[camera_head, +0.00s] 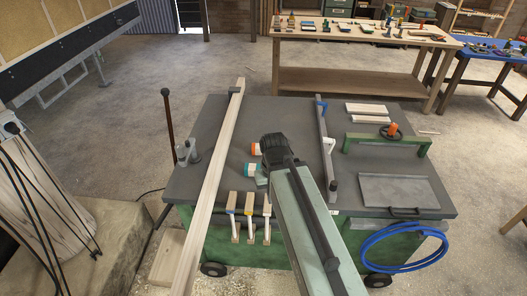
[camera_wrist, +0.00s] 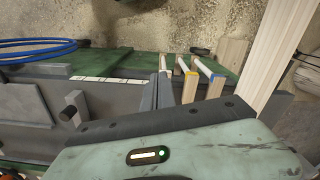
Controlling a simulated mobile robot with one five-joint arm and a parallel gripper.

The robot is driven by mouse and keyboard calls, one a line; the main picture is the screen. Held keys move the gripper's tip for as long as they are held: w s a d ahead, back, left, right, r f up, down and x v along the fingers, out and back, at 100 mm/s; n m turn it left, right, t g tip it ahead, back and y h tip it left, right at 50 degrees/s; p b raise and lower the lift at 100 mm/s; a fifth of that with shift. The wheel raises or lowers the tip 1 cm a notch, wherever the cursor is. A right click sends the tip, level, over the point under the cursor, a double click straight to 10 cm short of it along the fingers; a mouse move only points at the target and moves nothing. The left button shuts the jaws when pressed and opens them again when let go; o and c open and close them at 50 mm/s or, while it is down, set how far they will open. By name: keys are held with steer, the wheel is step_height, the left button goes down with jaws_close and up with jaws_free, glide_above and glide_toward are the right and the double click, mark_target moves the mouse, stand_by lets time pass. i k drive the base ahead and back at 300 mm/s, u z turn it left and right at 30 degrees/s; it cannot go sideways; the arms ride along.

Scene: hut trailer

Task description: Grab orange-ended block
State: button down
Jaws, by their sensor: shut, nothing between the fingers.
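A small block with an orange end and a white part (camera_head: 255,149) lies on the dark tabletop, just left of the dark end of my arm in the head view. My gripper (camera_head: 275,148) is at that dark end, over the middle of the table. It is shut and empty, and its fingers are hard to make out. The gap between it and the block is small; I cannot tell the height difference. A similar block with a teal end (camera_head: 249,169) lies nearer to me.
A long wooden beam (camera_head: 215,160) crosses the table's left side. A grey bar (camera_head: 326,150), green clamp frame (camera_head: 378,139) and metal plate (camera_head: 398,190) lie right. A blue hose (camera_head: 400,249) hangs at the front right.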

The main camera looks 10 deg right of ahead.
mark_target(256, 150)
steer(key=u, duration=2.6)
steer(key=k, duration=1.15)
steer(key=z, duration=1.25)
steer(key=i, duration=1.5)
steer(key=u, duration=0.05)
